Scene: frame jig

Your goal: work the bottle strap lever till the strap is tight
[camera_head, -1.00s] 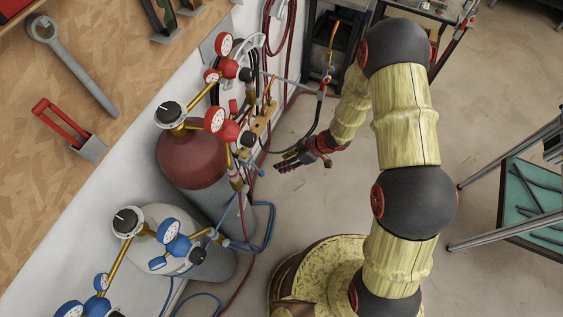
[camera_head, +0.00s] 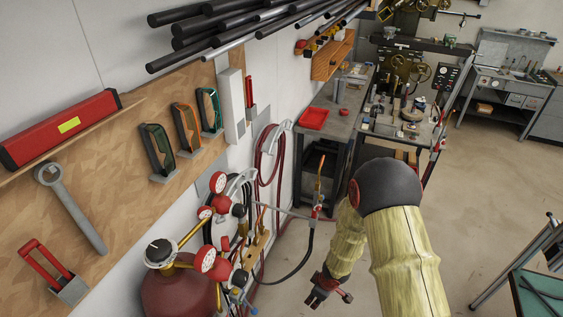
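A dark red gas bottle (camera_head: 180,297) stands against the wall at the lower left, cut off by the frame's bottom edge. Its regulator, with red-rimmed gauges (camera_head: 207,259) and a black knob, sits on top. I cannot make out the strap or its lever in this view. My gripper (camera_head: 314,300), dark with red parts, hangs low at the bottom middle, right of the bottle and apart from it. It is small and seen from above, so I cannot tell whether its fingers are open or shut.
A torch (camera_head: 319,188) on a bracket arm and hoses (camera_head: 268,165) hang between the wall and my arm. A workbench with a red tray (camera_head: 312,119) stands behind. A teal-topped table (camera_head: 540,297) is at the lower right.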

